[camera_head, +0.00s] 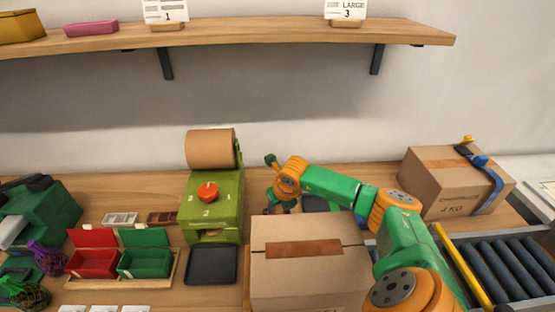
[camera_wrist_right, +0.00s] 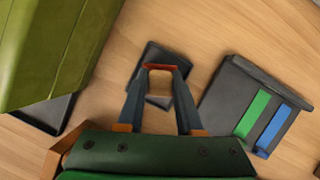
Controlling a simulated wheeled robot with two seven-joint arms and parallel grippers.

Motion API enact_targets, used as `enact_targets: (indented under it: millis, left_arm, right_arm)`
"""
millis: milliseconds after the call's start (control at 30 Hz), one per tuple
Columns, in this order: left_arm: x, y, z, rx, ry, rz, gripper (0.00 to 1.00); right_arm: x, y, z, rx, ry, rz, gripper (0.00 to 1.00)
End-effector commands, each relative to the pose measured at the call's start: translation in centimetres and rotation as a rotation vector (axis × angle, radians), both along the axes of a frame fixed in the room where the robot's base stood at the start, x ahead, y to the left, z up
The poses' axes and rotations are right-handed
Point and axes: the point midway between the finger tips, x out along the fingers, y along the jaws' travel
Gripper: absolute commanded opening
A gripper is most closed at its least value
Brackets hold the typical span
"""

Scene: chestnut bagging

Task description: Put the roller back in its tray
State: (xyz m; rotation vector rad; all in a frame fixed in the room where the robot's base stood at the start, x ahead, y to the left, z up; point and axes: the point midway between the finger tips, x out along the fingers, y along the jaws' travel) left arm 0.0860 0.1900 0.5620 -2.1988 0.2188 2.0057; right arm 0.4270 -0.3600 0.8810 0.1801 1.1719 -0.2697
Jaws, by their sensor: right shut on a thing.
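My right gripper (camera_head: 281,206) reaches down behind the cardboard box (camera_head: 305,270), to the right of the green machine (camera_head: 212,205). The rest of the roller is hard to make out. A small dark tray (camera_wrist_right: 151,55) lies on the table below the fingertips. The gap between them cannot be judged. My left gripper is not in view.
A dark holder with green and blue strips (camera_wrist_right: 255,105) lies to the right of the small tray. A taped carton (camera_head: 455,180) stands by the roller conveyor (camera_head: 505,265). Red and green bins (camera_head: 120,260) and a black tray (camera_head: 211,265) stand left of the cardboard box.

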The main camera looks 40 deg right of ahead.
Motion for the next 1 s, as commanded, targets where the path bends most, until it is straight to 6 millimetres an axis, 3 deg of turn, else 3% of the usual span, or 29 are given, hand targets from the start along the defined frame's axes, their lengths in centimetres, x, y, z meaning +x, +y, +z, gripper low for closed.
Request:
enact_targets:
  millis: [433, 467, 567, 867, 1000]
  left_arm:
    - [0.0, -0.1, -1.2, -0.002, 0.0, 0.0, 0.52]
    - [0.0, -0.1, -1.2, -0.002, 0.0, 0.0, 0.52]
    - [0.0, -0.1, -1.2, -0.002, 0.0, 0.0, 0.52]
    - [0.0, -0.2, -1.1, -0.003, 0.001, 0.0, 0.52]
    - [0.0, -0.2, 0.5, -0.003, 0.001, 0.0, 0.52]
  right_arm:
    - [-0.2, 0.0, -1.3, 0.001, 0.007, 0.001, 0.0]
    - [-0.2, 0.0, -1.4, 0.0, 0.008, 0.0, 0.4]
    - [-0.2, 0.0, -1.3, 0.0, 0.007, 0.0, 0.65]
    - [-0.1, 0.0, -1.1, 0.0, 0.003, 0.0, 0.65]
    - [0.0, 0.0, 0.5, 0.001, 0.002, 0.0, 0.65]
